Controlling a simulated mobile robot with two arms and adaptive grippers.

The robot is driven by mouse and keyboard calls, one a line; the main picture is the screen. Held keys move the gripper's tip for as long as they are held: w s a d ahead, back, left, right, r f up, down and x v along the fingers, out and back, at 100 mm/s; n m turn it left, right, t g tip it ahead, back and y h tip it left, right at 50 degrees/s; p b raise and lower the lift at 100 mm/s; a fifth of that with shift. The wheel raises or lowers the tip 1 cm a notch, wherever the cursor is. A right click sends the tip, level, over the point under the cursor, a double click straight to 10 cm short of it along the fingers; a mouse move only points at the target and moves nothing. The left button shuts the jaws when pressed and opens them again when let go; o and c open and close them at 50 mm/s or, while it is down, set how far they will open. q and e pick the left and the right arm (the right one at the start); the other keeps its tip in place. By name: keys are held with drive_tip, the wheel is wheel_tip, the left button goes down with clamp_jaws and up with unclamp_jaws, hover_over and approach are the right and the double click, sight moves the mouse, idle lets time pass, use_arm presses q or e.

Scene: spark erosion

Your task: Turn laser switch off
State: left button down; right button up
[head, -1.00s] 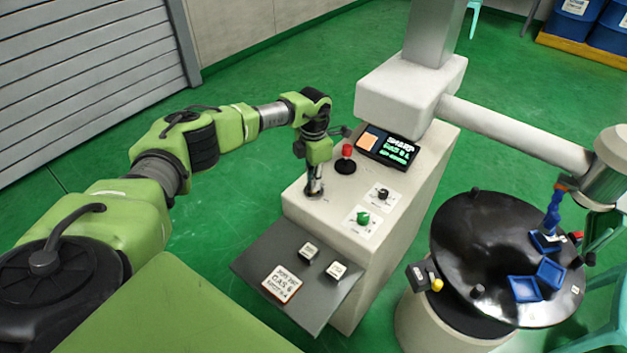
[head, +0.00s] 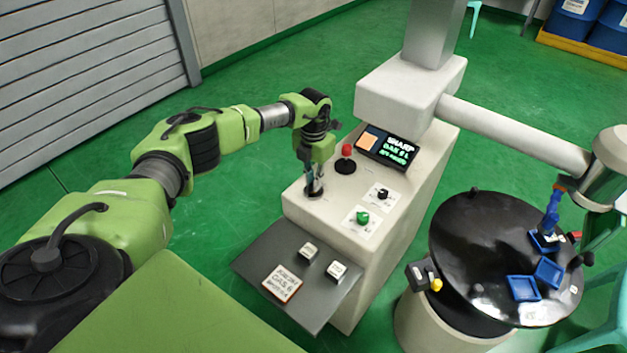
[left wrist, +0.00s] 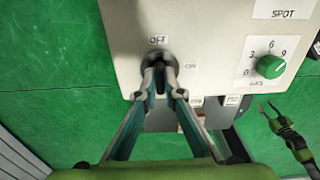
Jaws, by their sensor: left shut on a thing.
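The laser switch (left wrist: 158,59) is a small dark round knob on the cream top of the control cabinet (head: 318,212). In the left wrist view, the "OFF" label (left wrist: 158,40) is above it and an "ON" label (left wrist: 190,66) to its right. My left gripper (left wrist: 160,74) points down at the switch, its fingers shut on the knob; it also shows in the head view (head: 314,188). The fingertips partly hide the knob, so its exact pointing is hard to read. My right gripper (left wrist: 267,108) is apart, with its fingers spread, at the right of the left wrist view.
A grey shelf (head: 262,256) juts out in front. A round black table (head: 470,235) with blue trays stands at right.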

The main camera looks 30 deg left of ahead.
use_arm(q)
drive_tip(key=shift+r, duration=0.1)
drive_tip(key=c, duration=2.2)
unclamp_jaws()
drive_tip(key=shift+o, duration=0.2)
wheel_tip(320, 180, up, 12)
